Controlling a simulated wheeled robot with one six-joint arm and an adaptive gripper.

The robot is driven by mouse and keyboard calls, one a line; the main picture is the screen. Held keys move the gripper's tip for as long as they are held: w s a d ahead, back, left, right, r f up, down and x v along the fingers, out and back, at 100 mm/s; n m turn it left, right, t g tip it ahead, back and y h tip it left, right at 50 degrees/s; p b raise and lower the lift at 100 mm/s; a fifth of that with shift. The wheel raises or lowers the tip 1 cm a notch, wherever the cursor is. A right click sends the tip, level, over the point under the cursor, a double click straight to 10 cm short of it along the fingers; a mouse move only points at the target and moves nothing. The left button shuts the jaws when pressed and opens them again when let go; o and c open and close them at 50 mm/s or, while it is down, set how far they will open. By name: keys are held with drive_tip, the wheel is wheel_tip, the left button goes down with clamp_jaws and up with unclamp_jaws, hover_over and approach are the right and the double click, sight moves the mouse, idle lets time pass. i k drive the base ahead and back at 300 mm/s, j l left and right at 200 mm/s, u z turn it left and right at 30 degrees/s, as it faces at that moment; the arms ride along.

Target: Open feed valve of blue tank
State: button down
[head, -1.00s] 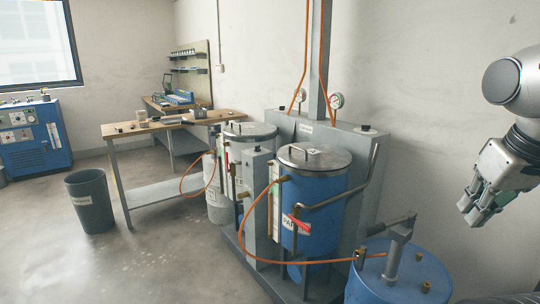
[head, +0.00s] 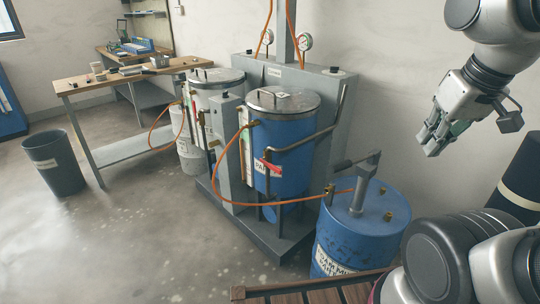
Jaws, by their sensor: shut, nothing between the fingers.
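The blue tank (head: 298,155) stands upright with a metal lid (head: 283,98) on a grey base. A slanted red piece (head: 269,166), perhaps a valve handle, shows on its front above a partly covered label. A brass fitting with an orange hose is at its upper left. I cannot tell for sure which part is the feed valve. My gripper (head: 432,146) is shut and empty, raised to the right of the tank and well apart from it.
A blue drum (head: 340,236) with a hand pump stands at the tank's front right. An orange hose (head: 222,170) loops in front of the tank. A grey tank (head: 215,95), workbench (head: 75,84) and bin (head: 55,165) are to the left. The floor at front left is clear.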

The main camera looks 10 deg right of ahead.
sight(277, 170)
drive_tip(key=i+j, duration=0.15)
drive_tip(key=i, duration=0.3)
drive_tip(key=i+j, duration=0.15)
drive_tip(key=i, duration=0.3)
drive_tip(key=u, duration=0.05)
